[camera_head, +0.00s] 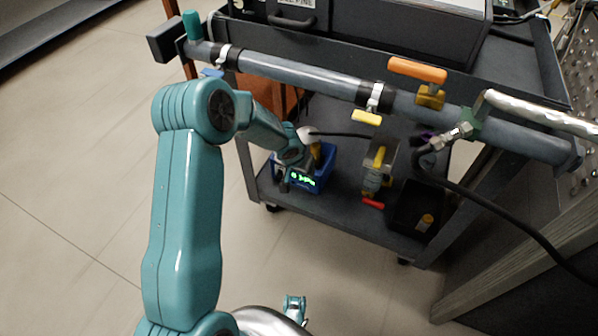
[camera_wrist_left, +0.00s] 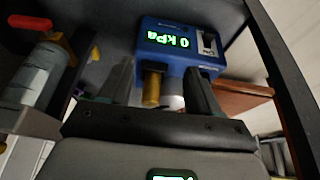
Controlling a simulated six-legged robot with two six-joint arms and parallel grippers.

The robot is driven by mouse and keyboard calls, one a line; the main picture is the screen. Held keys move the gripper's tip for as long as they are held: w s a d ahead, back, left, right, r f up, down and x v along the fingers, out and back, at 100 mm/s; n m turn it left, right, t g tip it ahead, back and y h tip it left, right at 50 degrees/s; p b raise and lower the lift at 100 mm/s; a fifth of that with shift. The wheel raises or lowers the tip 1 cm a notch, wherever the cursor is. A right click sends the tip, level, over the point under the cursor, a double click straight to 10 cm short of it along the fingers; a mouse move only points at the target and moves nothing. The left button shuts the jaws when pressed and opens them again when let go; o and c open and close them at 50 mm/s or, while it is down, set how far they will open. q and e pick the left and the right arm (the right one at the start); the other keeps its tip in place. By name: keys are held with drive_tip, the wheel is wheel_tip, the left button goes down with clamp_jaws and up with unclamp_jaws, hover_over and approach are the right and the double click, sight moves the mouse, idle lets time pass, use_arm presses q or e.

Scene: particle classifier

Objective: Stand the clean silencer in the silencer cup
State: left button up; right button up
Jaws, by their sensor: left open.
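A brass-coloured cylinder (camera_wrist_left: 152,88), which looks like the silencer, is upright against the front of a blue box (camera_wrist_left: 160,32) with a green "0 kPa" display. My left gripper (camera_wrist_left: 160,90) is open, with one finger on each side of the cylinder and gaps between. I cannot tell whether the cylinder is fixed to the box. In the head view, my left gripper (camera_head: 300,170) is at the blue box (camera_head: 325,160) on the cart's lower shelf, partly hidden by my wrist. I cannot identify the silencer cup. My right gripper is not in view.
A grey pipe with an orange-handled valve (camera_head: 417,70) crosses above the shelf. A black bin (camera_head: 405,212) holds a small orange-brown piece (camera_head: 425,222). A black hose hangs at right.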

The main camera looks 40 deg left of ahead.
use_arm(q)
drive_tip(key=s+d+f+g+h, duration=0.1)
drive_tip(key=s+d+f+h, duration=0.15)
drive_tip(key=s+d, duration=0.4)
drive_tip(key=s+d+f+g+h, duration=0.1)
drive_tip(key=s+d+f+h, duration=0.2)
drive_tip(key=d, duration=0.7)
drive_tip(key=s+d+f, duration=0.2)
drive_tip(key=s+d, duration=0.2)
drive_tip(key=s, duration=0.3)
drive_tip(key=s+d+f+g, duration=0.1)
drive_tip(key=s+d+f, duration=0.1)
drive_tip(key=s+d, duration=0.2)
drive_tip(key=s, duration=0.3)
drive_tip(key=shift+s+d+g, duration=0.15)
drive_tip(key=shift+s+g, duration=0.05)
drive_tip(key=shift+g, duration=0.1)
